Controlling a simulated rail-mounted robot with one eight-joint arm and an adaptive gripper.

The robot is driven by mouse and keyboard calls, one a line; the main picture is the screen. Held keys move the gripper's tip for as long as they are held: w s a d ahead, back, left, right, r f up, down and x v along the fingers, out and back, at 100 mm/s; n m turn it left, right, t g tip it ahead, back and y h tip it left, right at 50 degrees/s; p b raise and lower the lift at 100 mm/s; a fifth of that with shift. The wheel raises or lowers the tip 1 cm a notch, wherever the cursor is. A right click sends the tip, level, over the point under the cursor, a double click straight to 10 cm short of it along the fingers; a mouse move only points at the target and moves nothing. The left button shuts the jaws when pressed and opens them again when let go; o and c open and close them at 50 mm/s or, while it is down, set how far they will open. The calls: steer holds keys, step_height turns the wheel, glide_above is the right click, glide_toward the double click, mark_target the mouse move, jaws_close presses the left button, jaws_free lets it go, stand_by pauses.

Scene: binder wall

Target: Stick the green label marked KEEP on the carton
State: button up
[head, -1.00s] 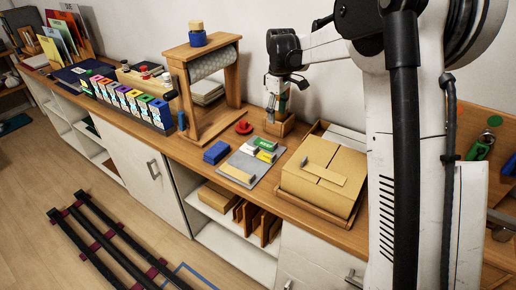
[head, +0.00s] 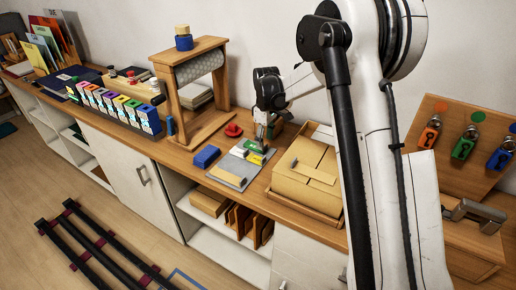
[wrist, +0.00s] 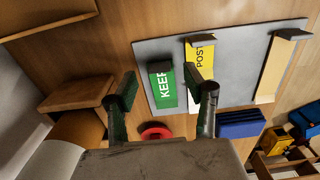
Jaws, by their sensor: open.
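The green KEEP label (wrist: 163,90) lies on a grey board (wrist: 228,75) in the wrist view, with a raised tab at its upper end. My gripper (wrist: 165,92) is open, its two fingers on either side of the green label, the right one close to the yellow label. I cannot tell its exact height above the board. In the head view my gripper (head: 262,138) is over the back part of the board and partly hides the labels. The closed tan carton (head: 308,158) sits in a wooden tray to the right of the board, with a strip across its top.
A yellow POST label (wrist: 204,58) and a beige strip (wrist: 272,68) lie right of the green label. A blue block (head: 206,156) and a red disc-shaped thing (head: 233,130) are near the board. A wooden roll stand (head: 222,100) stands left; padlocks hang at right.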

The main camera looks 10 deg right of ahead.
mark_target(265, 146)
step_height(265, 146, down, 3)
steer(key=shift+f, duration=0.2)
steer(key=c, duration=0.8)
steer(key=shift+c, duration=0.2)
steer(key=shift+r, duration=0.15)
steer(key=shift+c, duration=0.2)
